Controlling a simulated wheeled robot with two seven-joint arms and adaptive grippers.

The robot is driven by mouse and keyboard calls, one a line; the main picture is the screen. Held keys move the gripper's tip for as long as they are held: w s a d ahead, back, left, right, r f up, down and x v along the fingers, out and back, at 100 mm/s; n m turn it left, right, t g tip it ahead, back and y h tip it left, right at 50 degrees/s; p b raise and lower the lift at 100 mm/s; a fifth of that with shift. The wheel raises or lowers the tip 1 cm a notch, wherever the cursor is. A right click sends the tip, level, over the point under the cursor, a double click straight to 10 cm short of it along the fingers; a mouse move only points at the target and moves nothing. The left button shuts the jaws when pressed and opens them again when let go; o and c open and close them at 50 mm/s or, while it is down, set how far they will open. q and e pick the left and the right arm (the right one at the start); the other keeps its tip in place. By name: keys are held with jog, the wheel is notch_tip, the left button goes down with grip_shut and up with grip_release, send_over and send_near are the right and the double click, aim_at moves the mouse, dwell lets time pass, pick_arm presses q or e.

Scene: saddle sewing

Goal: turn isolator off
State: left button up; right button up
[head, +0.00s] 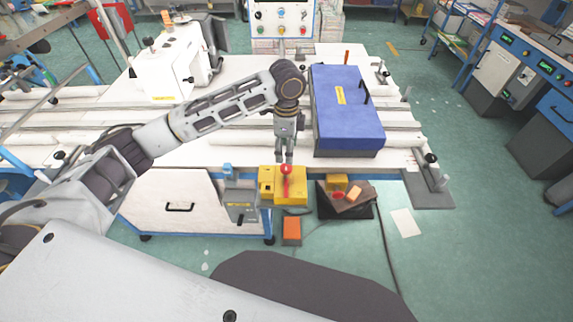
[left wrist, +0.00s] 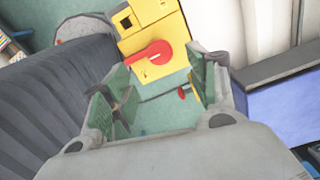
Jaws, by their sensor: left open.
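The isolator is a yellow box (head: 268,186) at the front edge of the white table, with an upright red handle (head: 286,182) on it. In the left wrist view the yellow box (left wrist: 137,25) shows at the top, with its red handle (left wrist: 150,54) lying slantwise across the face. My left gripper (head: 284,158) points down just above and behind the red handle in the head view. In the left wrist view my left gripper (left wrist: 162,88) is open, with nothing between its fingers, and the handle is beyond the fingertips. My right gripper is out of view.
A blue case (head: 340,95) lies on the table (head: 225,150) right of my left gripper. A grey box (head: 240,205) hangs left of the isolator. An orange pedal (head: 291,230) and a dark pedal unit (head: 350,205) are below. A white machine (head: 165,70) stands at the back left.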

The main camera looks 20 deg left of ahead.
aim_at(286, 167)
pick_arm(q)
jog(key=shift+f, duration=4.15)
jog(key=shift+c, duration=0.2)
grip_shut()
